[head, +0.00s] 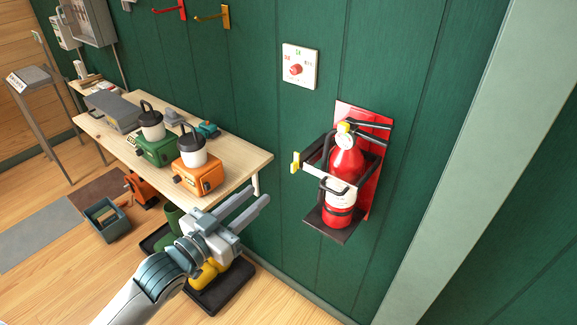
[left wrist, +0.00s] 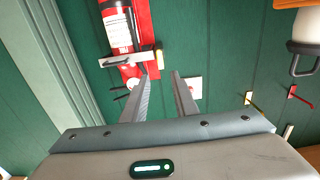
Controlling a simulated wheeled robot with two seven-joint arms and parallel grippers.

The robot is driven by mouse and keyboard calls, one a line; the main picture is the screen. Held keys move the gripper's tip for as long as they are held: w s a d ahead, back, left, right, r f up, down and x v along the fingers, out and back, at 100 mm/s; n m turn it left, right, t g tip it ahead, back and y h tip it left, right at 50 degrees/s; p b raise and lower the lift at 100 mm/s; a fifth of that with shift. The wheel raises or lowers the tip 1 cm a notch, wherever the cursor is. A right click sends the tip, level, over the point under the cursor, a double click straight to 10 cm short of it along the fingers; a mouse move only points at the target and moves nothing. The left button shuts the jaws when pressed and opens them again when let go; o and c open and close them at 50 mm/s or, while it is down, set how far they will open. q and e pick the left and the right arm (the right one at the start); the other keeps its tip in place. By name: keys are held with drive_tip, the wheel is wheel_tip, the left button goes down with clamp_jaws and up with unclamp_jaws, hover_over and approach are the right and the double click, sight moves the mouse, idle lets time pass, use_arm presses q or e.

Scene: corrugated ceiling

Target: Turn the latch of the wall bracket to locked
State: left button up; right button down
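A red fire extinguisher (head: 345,170) with a white label stands upright in a wall bracket with a red backplate (head: 374,122) and a dark shelf. A yellow latch tab (head: 295,162) sticks out at the left end of the bracket's band. My left gripper (head: 260,197) is open and empty, below and left of the latch, apart from it. In the left wrist view the extinguisher (left wrist: 118,30) appears upside down, with the yellow tab (left wrist: 159,58) just beyond the open fingers (left wrist: 161,75). My right gripper is in neither view.
A wooden table (head: 240,155) with orange and green lanterns (head: 200,172) stands left of the bracket. A white switch plate (head: 299,67) with a red knob is on the green wall above. A black tray (head: 225,290) with a yellow object lies on the floor below my left arm.

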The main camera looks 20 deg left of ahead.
sight(292, 166)
use_arm(q)
drive_tip(key=p+x, duration=0.3)
drive_tip(key=x, duration=0.9)
drive_tip(key=shift+w+d, duration=0.1)
drive_tip(key=shift+w, duration=0.1)
drive_tip(key=shift+w+d, duration=0.2)
drive_tip(key=shift+w, duration=0.35)
clamp_jaws()
drive_tip(key=shift+f, duration=0.1)
